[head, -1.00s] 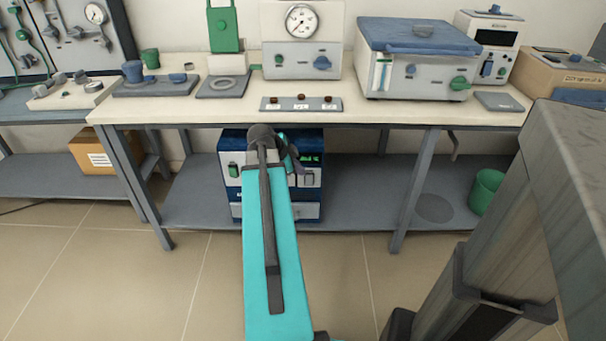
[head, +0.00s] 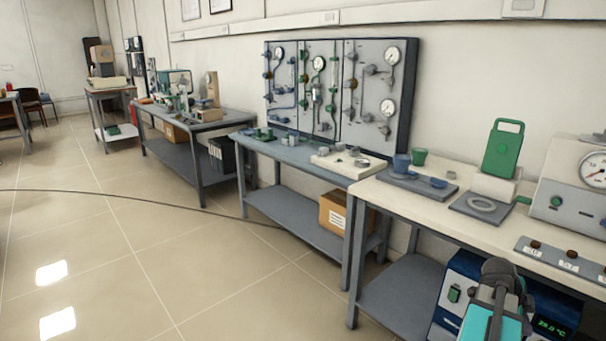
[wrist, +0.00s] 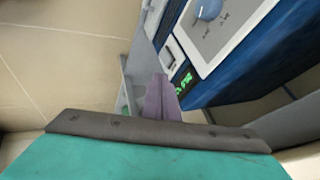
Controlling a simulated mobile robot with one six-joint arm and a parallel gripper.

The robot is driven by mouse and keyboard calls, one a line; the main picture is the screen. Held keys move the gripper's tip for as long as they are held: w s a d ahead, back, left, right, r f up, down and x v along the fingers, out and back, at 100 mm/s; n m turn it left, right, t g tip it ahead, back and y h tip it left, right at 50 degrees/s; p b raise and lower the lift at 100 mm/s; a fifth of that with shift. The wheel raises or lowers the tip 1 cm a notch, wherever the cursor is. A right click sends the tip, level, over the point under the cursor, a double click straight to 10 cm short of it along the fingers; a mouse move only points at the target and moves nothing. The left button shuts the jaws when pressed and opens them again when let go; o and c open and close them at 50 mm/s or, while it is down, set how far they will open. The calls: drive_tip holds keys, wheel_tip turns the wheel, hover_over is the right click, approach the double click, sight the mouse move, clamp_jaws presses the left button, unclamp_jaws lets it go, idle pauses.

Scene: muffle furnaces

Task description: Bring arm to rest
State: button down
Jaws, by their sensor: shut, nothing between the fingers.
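My arm shows at the bottom right of the head view, in front of the blue and white furnace (head: 455,295) on the lower shelf. The furnace has a lit green display. My gripper (wrist: 159,92) shows in the wrist view as shut purple-grey fingers with nothing between them. The same blue furnace (wrist: 205,75) fills the upper right of the wrist view, with a blue knob and a green display. The fingers appear close to its front, but I cannot tell whether they touch it. In the head view my arm largely hides the gripper.
The white bench (head: 375,190) stands at the right with a green device (head: 503,148) and a gauge unit (head: 590,185). A blue-grey bench (head: 285,150) with a gauge panel (head: 345,95) stands to its left, a cardboard box (head: 335,210) beneath. The floor at left is clear.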

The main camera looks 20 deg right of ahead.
drive_tip(key=w+a+f+n+y+p, duration=0.1)
drive_tip(key=w+a+f+n+p, duration=0.25)
drive_tip(key=w+a+f, duration=0.55)
drive_tip(key=w+a+f+n+y+p, duration=0.15)
drive_tip(key=w+a+p, duration=0.4)
drive_tip(key=a, duration=0.75)
drive_tip(key=a+f+n+p, duration=0.1)
drive_tip(key=a+f+n, duration=0.25)
drive_tip(key=a, duration=0.45)
drive_tip(key=a+f+n+p, duration=0.1)
drive_tip(key=a+f+n, duration=0.25)
drive_tip(key=a, duration=0.55)
drive_tip(key=s+a+f+n+g+y+p, duration=0.1)
drive_tip(key=s+a+f+n+y+p, duration=0.1)
drive_tip(key=s+a+f+n, duration=0.2)
drive_tip(key=s+a+f+n+g+y+p, duration=0.2)
drive_tip(key=s+a+n, duration=0.9)
drive_tip(key=a, duration=0.6)
drive_tip(key=shift+s+a+f+n+p, duration=0.2)
drive_tip(key=shift+f+n+p, duration=0.3)
drive_tip(key=shift+f+n, duration=0.7)
drive_tip(key=shift+r, duration=0.1)
drive_tip(key=shift+d, duration=0.15)
